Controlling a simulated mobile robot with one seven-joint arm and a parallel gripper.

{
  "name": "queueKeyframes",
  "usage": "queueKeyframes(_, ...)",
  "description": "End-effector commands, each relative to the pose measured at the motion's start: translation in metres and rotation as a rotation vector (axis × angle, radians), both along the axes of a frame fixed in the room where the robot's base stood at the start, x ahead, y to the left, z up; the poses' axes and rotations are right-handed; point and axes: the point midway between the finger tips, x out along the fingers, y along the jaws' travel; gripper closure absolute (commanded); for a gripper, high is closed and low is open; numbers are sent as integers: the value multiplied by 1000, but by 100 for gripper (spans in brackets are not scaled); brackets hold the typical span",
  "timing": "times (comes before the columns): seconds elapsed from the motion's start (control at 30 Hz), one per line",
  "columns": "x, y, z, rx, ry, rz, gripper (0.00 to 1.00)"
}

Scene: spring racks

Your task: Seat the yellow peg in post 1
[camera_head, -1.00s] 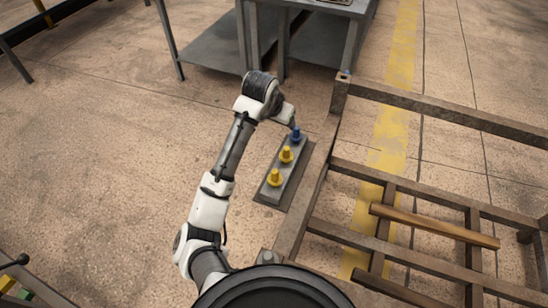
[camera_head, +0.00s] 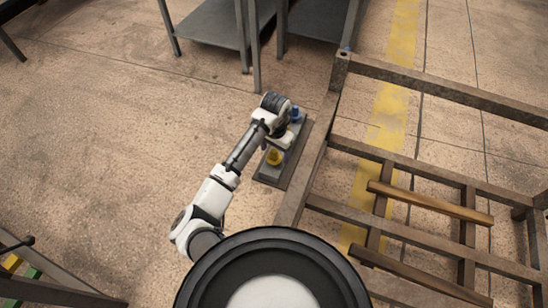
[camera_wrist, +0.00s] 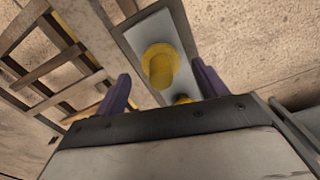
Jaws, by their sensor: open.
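The near yellow peg (camera_head: 275,157) shows in the head view; my arm hides the middle yellow peg there. My gripper (camera_head: 280,141) is over the tray. In the wrist view its purple fingers are open and apart (camera_wrist: 163,86). One yellow peg (camera_wrist: 160,66) shows beyond and between them, and a second yellow peg (camera_wrist: 183,99) is partly hidden by the gripper body. Neither is held. I cannot tell which post is post 1.
A grey table with a low shelf (camera_head: 212,28) stands at the back. Open floor lies left of my arm.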

Motion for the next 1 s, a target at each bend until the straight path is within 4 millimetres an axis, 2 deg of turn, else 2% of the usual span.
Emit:
queueKeyframes(0.2, -2, 4, -32, 1, 2, 2, 28)
queueKeyframes(0.3, -2, 4, -40, 1, 1, 2, 28)
queueKeyframes(0.57, -2, 4, -42, -1, -1, 1, 30)
queueKeyframes(1.0, -2, 4, -42, -1, -1, 1, 87)
